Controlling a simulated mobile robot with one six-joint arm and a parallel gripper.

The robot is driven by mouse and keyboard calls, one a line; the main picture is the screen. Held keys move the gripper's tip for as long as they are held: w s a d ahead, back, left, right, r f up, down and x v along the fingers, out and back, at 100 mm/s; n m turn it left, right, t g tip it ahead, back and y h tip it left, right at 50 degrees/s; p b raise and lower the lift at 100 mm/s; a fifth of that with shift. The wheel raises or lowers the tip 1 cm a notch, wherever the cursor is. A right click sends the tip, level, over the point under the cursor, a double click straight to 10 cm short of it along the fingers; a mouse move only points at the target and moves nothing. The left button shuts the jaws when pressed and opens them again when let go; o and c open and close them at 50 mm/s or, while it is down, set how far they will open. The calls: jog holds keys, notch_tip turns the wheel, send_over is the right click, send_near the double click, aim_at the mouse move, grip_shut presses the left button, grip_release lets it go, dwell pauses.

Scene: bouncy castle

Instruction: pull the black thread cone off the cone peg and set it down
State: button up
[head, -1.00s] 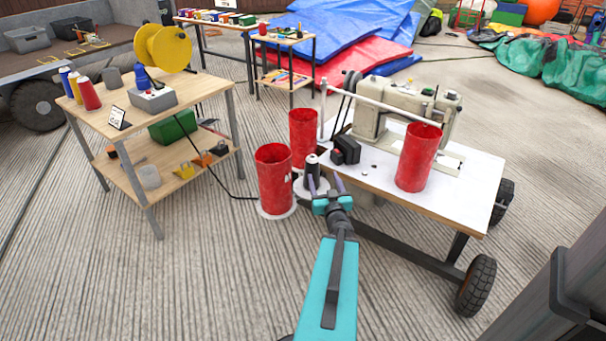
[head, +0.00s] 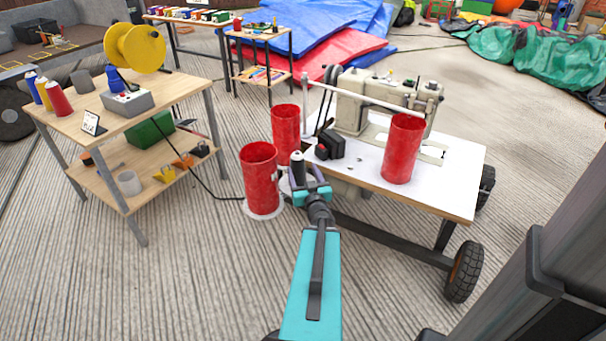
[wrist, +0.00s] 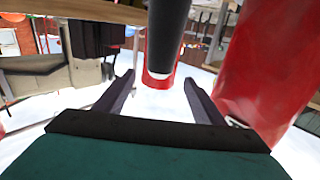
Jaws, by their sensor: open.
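The black thread cone (head: 297,168) stands upright with a pale tip at the left end of the sewing table. In the wrist view the dark cone (wrist: 168,30) comes down from the top edge and its pale-rimmed end lies between and slightly beyond my fingertips. My gripper (head: 305,177) is open right in front of the cone, one finger to each side. The fingers also show in the wrist view (wrist: 159,82), with a gap around the cone; I cannot tell whether either touches it. The cone peg is hidden.
Red cylinders stand close by: one at the left (head: 262,182), one behind (head: 286,136) and one on the white sewing table (head: 455,185). The sewing machine (head: 370,100) stands at the table's back. A wooden workbench (head: 185,92) is at the left. Floor in front is clear.

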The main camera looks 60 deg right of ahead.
jog(key=b+x, duration=0.2)
jog(key=x, duration=1.1)
jog(key=shift+b, duration=0.4)
jog(key=shift+c, duration=0.3)
jog(key=c, duration=1.3)
jog(key=shift+r+p, duration=2.2)
jog(key=shift+p, duration=0.1)
jog(key=shift+r+p, duration=1.9)
jog(key=shift+p, duration=0.05)
